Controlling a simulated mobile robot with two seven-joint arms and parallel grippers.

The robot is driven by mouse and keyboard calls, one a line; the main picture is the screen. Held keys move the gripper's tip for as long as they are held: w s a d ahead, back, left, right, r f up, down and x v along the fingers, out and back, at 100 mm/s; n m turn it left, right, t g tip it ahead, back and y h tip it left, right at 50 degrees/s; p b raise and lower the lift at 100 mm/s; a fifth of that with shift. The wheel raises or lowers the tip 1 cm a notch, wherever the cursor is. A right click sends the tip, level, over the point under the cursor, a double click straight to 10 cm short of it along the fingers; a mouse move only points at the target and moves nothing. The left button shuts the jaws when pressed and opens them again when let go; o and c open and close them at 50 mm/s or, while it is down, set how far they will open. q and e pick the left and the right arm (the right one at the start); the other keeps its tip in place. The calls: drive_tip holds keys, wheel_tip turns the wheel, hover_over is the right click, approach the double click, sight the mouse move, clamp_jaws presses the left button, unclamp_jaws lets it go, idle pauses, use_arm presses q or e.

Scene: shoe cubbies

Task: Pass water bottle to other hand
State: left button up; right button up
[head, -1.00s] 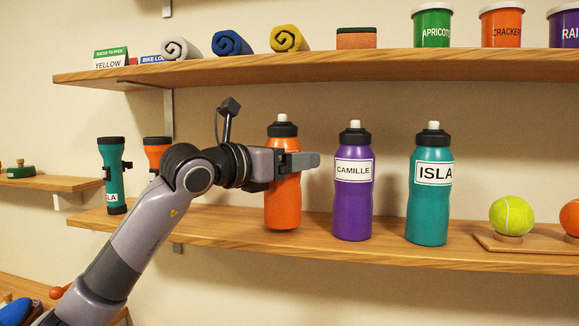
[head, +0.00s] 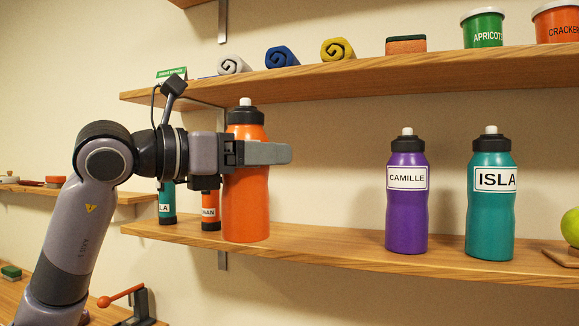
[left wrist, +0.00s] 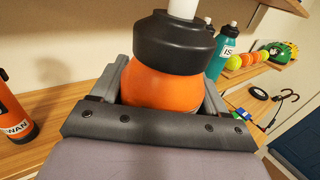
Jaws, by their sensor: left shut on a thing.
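An orange water bottle (head: 246,205) with a black collar and white cap is held upright by my left gripper (head: 262,153). The fingers close around its upper body, and the bottle appears in front of the lower shelf. In the left wrist view the orange bottle (left wrist: 160,88) sits between the two fingers of my left gripper (left wrist: 158,92). A purple bottle labelled CAMILLE (head: 407,215) and a teal bottle labelled ISLA (head: 490,215) stand on the lower shelf to the right. My right gripper is in neither view.
The lower wooden shelf (head: 330,246) has a bare stretch between the orange and purple bottles. The upper shelf (head: 340,75) holds rolled towels and canisters. A green ball (head: 571,224) is at the right edge.

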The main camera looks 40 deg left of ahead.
sight(229, 116)
use_arm(q)
drive_tip(key=r+p, duration=0.1)
drive_tip(key=s+r+p, duration=0.1)
drive_tip(key=r+p, duration=0.3)
drive_tip(key=shift+s+a+r, duration=0.2)
drive_tip(key=shift+s+a, duration=0.05)
drive_tip(key=shift+f, duration=0.1)
